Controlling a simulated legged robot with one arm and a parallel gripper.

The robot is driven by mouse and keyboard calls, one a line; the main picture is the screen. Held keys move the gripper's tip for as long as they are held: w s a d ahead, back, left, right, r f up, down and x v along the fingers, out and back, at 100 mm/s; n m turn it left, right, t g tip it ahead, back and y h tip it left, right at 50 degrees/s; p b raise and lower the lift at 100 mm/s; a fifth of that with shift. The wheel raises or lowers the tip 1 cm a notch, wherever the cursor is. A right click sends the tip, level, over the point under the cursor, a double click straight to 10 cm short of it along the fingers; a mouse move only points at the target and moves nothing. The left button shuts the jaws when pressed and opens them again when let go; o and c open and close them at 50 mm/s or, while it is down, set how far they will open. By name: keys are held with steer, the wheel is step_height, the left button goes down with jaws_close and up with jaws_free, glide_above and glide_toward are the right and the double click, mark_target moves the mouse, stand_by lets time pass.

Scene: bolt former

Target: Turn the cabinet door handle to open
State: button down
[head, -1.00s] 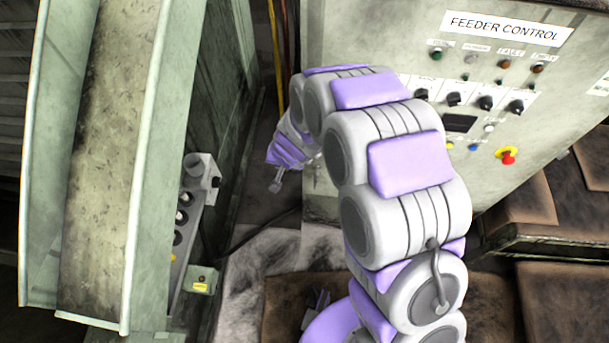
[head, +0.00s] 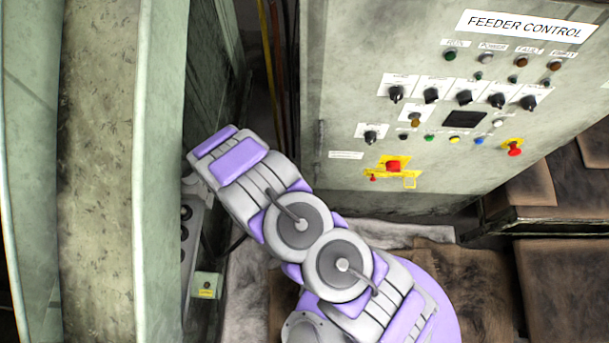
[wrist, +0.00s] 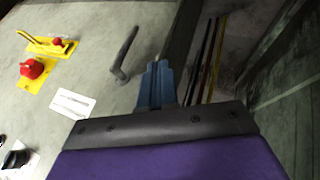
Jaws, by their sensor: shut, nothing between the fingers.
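The grey cabinet door handle (wrist: 124,54) shows in the wrist view as a bent lever on the pale cabinet face, near the door's edge. In the head view the handle (head: 321,138) is a thin upright bar at the left edge of the feeder control cabinet (head: 345,50). My gripper (wrist: 156,72) has its blue fingers together in the wrist view, with nothing between them. The fingertips appear beside the handle, to its right in that picture, with a visible gap. Contact is not seen. In the head view my gripper is hidden behind my arm.
Red buttons on yellow plates (head: 393,167) and several knobs (head: 432,96) are on the cabinet face. Yellow and dark cables (wrist: 214,55) run beside the cabinet edge. A green machine frame (head: 158,130) stands close on the left. Brown blocks (head: 520,180) lie at right.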

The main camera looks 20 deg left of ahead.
mark_target(316, 176)
steer(key=shift+f, duration=0.2)
steer(key=shift+d+r, duration=0.1)
steer(key=shift+d, duration=0.2)
steer(key=w+d+f+b, duration=0.2)
steer(key=w+d+f, duration=0.4)
steer(key=w+f, duration=0.1)
steer(key=shift+f+b, duration=0.4)
steer(key=shift+f, duration=0.15)
steer(key=shift+d, duration=0.1)
